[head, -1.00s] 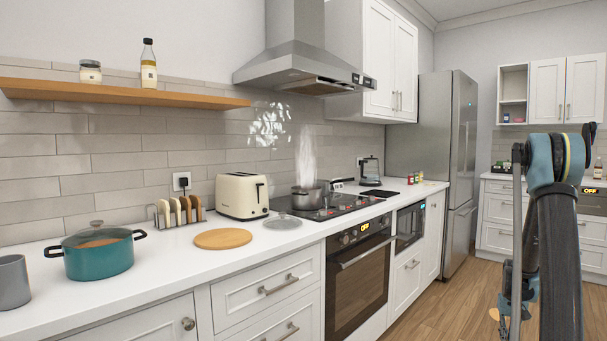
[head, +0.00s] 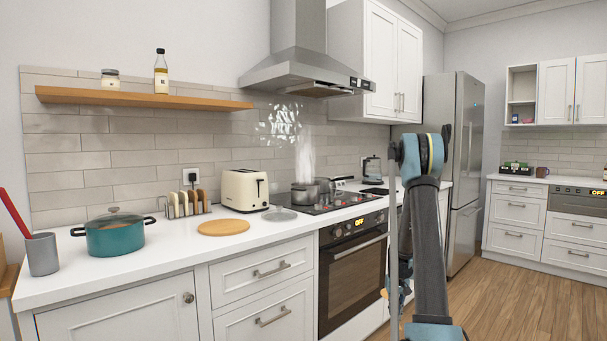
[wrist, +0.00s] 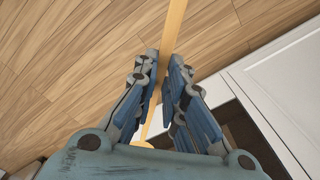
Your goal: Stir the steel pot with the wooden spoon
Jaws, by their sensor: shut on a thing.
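A steel pot (head: 305,194) sits on the black cooktop with steam rising above it. A second grey pot (head: 325,187) seems to stand just behind it to the right. The wooden spoon (wrist: 174,25) shows in the wrist view as a long pale handle running between my fingers, with its other end partly hidden low behind my gripper. My gripper (wrist: 163,68) is shut on the spoon, over the wood floor and beside white cabinet fronts, away from the pot. In the head view my arm stands right of the oven, and the spoon cannot be made out there.
The cooktop (head: 345,201) lies beneath a range hood (head: 300,75). A glass lid (head: 279,214), cream toaster (head: 244,190), round wooden board (head: 223,228), toast rack (head: 187,205), teal pot (head: 114,236) and grey cup (head: 42,254) stand on the counter. Open floor (head: 510,290) lies to the right.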

